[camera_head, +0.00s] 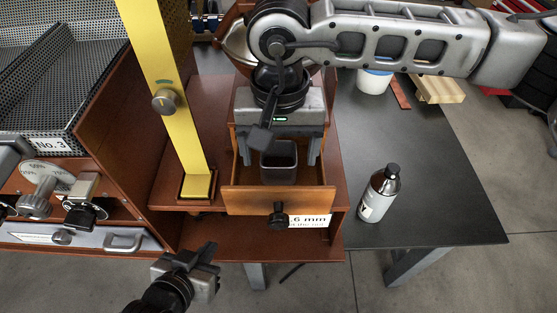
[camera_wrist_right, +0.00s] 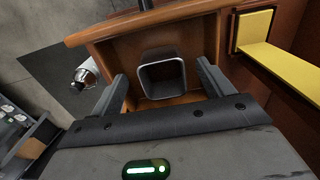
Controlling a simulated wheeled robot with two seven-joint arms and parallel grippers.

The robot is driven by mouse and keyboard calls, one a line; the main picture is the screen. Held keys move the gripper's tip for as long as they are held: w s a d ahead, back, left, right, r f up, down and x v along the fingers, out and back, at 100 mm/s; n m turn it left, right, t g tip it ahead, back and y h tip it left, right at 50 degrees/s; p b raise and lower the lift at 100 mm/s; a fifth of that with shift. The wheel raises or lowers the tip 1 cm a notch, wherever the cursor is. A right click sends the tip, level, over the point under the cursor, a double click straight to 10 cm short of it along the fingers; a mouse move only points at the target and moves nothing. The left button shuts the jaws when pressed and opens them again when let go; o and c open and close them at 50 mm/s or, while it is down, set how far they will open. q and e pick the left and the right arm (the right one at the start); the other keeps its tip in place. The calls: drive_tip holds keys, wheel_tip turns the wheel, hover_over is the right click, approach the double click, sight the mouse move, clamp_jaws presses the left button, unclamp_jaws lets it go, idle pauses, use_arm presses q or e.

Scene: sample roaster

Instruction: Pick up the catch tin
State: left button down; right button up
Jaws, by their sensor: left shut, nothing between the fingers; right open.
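The catch tin, a dark square open-topped tin (camera_head: 279,171), stands in the pulled-out wooden drawer (camera_head: 276,200). Its rim and empty-looking inside show in the right wrist view (camera_wrist_right: 163,76). My right gripper (camera_head: 278,159) is open above the drawer, one finger on each side of the tin. In the right wrist view its fingers (camera_wrist_right: 162,84) show gaps to the tin, so they appear not to touch it. My left gripper (camera_head: 209,252) is shut and empty, in front of the wooden cabinet, low and left of the drawer.
A yellow upright post (camera_head: 170,100) with a knob stands left of the drawer. A bottle with a black cap (camera_head: 379,194) stands on the dark table (camera_head: 440,200) to the right. The drawer's front carries a dark knob (camera_head: 279,215). A control panel (camera_head: 60,205) lies far left.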

sight(279, 162)
wheel_tip(279, 162, down, 3)
drive_tip(key=shift+w+f, duration=0.1)
drive_tip(key=c, duration=1.1)
